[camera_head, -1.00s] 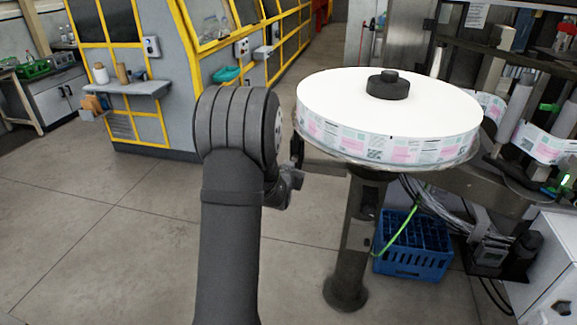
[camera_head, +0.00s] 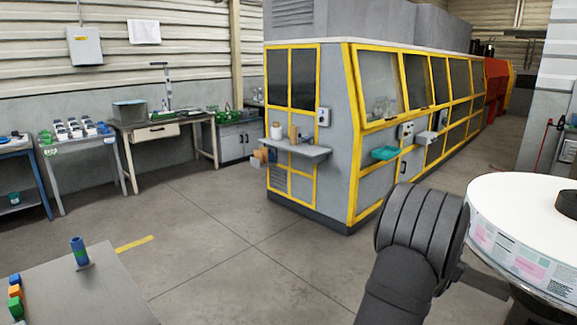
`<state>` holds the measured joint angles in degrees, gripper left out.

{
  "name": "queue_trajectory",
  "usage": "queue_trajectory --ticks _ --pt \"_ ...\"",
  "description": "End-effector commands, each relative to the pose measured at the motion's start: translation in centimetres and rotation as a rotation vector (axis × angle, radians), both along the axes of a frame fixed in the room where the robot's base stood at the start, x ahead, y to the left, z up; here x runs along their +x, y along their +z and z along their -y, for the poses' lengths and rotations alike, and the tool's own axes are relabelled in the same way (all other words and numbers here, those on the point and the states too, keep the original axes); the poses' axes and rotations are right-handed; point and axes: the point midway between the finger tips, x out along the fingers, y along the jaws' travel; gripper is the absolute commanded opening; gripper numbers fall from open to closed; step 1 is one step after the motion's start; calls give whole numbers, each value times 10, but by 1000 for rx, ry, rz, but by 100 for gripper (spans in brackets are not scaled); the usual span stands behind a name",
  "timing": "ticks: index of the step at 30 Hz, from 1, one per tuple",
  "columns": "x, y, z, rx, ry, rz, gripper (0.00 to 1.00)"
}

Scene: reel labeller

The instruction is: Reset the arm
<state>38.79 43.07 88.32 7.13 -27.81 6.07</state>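My dark grey arm rises from the bottom of the head view, right of centre. Its rounded joint hides what lies beyond it. My gripper's fingers do not show. The label reel (camera_head: 510,203), white on top with a printed label band round its side, is cut off by the right edge. A black hub (camera_head: 568,204) sits on top of it. My arm's joint is just left of the reel; I cannot tell whether they touch.
A grey and yellow machine (camera_head: 340,215) stands behind, with a small shelf (camera_head: 297,149) on its near side. A grey table (camera_head: 100,290) with a blue bottle (camera_head: 80,251) and coloured blocks (camera_head: 15,298) is at lower left. The floor (camera_head: 215,225) between is clear.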

Motion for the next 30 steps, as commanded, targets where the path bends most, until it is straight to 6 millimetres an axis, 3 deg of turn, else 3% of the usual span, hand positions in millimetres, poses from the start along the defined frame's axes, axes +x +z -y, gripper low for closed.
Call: queue_trajectory --ticks 6,17,23,30 --pt "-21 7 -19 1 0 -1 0" --pt "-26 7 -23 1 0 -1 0" --pt "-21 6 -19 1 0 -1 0" --pt "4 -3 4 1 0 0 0"
